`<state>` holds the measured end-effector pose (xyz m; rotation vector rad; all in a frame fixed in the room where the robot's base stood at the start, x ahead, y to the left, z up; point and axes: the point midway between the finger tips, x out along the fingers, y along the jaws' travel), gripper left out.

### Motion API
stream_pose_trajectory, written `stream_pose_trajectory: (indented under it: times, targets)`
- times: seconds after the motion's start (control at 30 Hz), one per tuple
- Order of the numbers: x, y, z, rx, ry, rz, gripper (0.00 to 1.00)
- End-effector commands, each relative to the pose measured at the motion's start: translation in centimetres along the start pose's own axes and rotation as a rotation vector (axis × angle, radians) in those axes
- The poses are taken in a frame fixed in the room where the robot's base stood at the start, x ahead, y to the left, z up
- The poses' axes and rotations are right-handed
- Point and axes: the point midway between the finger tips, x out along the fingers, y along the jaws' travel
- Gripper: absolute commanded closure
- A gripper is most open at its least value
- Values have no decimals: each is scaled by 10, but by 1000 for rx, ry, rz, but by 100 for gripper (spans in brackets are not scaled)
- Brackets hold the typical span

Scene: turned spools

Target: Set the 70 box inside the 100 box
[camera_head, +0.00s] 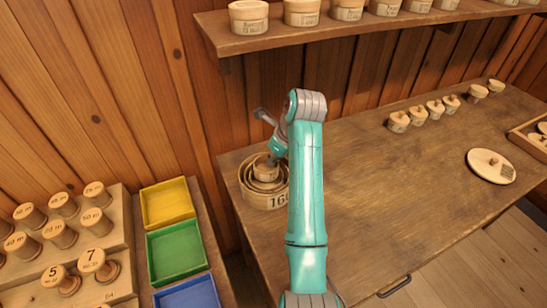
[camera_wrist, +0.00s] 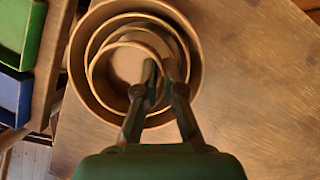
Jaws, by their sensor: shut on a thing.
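My gripper (camera_head: 273,158) points down over a nest of round wooden boxes at the table's left end. The outermost box (camera_head: 278,200) has a label that seems to read 160. In the wrist view my gripper (camera_wrist: 159,67) is shut on the right wall of the innermost small box (camera_wrist: 112,88), taken as the 70 box, one finger inside it. This box (camera_head: 262,172) is within the rings, its own number not readable. A middle ring (camera_wrist: 95,45), perhaps the 100 box, surrounds it inside the outer box (camera_wrist: 80,85). Whether the small box touches a floor is hidden.
Several small lidded boxes (camera_head: 435,108) stand along the table's back right. A round lid (camera_head: 491,166) lies at the right, near a tray (camera_head: 520,139). A shelf (camera_head: 330,28) with boxes is above. Yellow (camera_head: 168,203), green and blue trays and spools are left. The table's middle is clear.

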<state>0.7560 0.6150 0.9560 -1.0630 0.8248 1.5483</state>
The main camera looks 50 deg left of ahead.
Motion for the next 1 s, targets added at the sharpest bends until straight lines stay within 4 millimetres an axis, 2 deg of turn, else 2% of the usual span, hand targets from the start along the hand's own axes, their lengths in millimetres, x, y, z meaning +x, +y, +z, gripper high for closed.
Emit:
stream_pose_trajectory:
  times: [0.5,1.0]
  targets:
    - [12,0,-5,0,0,0,100]
    - [13,0,-5,0,0,0,100]
